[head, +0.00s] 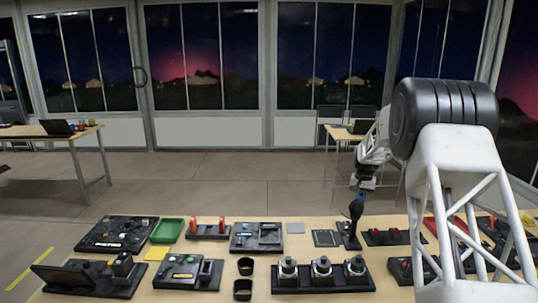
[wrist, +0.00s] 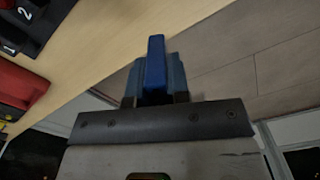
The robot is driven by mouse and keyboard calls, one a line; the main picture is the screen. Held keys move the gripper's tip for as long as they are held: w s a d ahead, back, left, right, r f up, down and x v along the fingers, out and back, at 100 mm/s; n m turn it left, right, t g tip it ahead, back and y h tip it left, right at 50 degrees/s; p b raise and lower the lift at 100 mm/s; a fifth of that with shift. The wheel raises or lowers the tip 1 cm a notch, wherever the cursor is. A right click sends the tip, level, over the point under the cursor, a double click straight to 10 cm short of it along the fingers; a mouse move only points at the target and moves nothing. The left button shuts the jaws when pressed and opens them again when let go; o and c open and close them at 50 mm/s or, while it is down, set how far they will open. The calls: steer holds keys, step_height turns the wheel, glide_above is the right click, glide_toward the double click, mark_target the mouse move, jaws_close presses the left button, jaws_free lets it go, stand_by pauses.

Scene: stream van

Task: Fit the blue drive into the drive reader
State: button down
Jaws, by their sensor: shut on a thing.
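My gripper (head: 357,196) is above the right-middle of the table in the head view, pointing down. It is shut on the blue drive (wrist: 156,65), which stands between the two fingers in the wrist view. In the head view the drive (head: 355,209) is a small dark blue shape at the fingertips, just above a black stand (head: 349,236); I cannot tell whether they touch. I cannot tell for sure which device is the drive reader. A dark panel with grey-blue parts (head: 257,237) lies left of my gripper.
A row of round dark knobs (head: 321,272) stands in front. Two black cups (head: 244,266), a green tray (head: 167,231) and a black laptop-like unit (head: 85,276) are further left. Red-topped parts (head: 387,237) lie just right of my gripper. Bare table shows between the devices.

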steer(key=w+a+f+n, duration=0.4)
steer(key=w+a+f, duration=0.6)
steer(key=a, duration=0.2)
steer(key=shift+w+a+f+n, duration=0.15)
steer(key=shift+w+a+n, duration=0.05)
steer(key=shift+w+n, duration=0.2)
steer(key=shift+s+a, duration=0.1)
steer(key=shift+a, duration=0.05)
steer(key=a, duration=0.6)
steer(key=shift+a, duration=0.35)
